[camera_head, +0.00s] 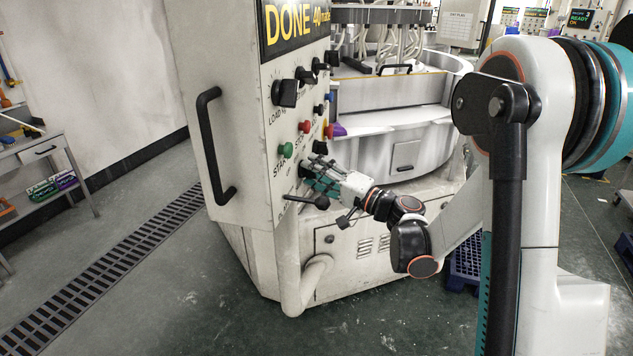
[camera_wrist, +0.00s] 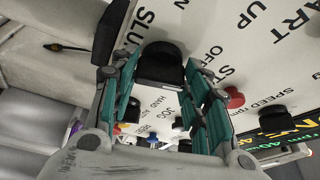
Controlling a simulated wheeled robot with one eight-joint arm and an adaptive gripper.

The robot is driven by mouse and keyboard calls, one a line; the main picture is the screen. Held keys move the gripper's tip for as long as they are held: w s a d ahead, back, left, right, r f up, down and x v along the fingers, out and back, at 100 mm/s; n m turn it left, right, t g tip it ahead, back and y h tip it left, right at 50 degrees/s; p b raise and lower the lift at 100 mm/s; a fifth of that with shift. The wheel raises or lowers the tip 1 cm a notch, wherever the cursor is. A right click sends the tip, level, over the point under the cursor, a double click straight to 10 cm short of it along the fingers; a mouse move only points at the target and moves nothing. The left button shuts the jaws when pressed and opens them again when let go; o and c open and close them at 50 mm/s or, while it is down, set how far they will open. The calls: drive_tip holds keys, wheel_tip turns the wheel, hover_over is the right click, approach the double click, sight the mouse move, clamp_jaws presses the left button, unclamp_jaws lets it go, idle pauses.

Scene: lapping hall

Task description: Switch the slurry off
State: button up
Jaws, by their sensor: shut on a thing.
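The control panel (camera_head: 262,110) is a pale machine face with knobs and buttons. In the wrist view a black knob (camera_wrist: 162,62) sits between the teal fingers of my gripper (camera_wrist: 163,72), beside a partly cut-off label starting "SLU" and the word "OFF". My gripper is shut on this knob. I cannot tell which setting the knob points to.
A display (camera_head: 293,25) reading "DONE" is above. A black handle (camera_head: 210,145) juts out at left. A floor grate (camera_head: 110,270) runs along the left.

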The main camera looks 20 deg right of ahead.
drive_tip(key=shift+f+n+y+b, duration=0.2)
drive_tip(key=shift+n+y+b, duration=0.45)
drive_tip(key=shift+n, duration=0.75)
drive_tip(key=o, duration=1.1)
drive_tip(key=shift+c, duration=0.2)
drive_tip(key=shift+r, duration=0.1)
drive_tip(key=shift+d, duration=0.1)
drive_tip(key=v, duration=1.1)
drive_tip(key=shift+s+d+f, duration=0.15)
drive_tip(key=shift+s+f, duration=0.05)
drive_tip(key=shift+s, duration=0.15)
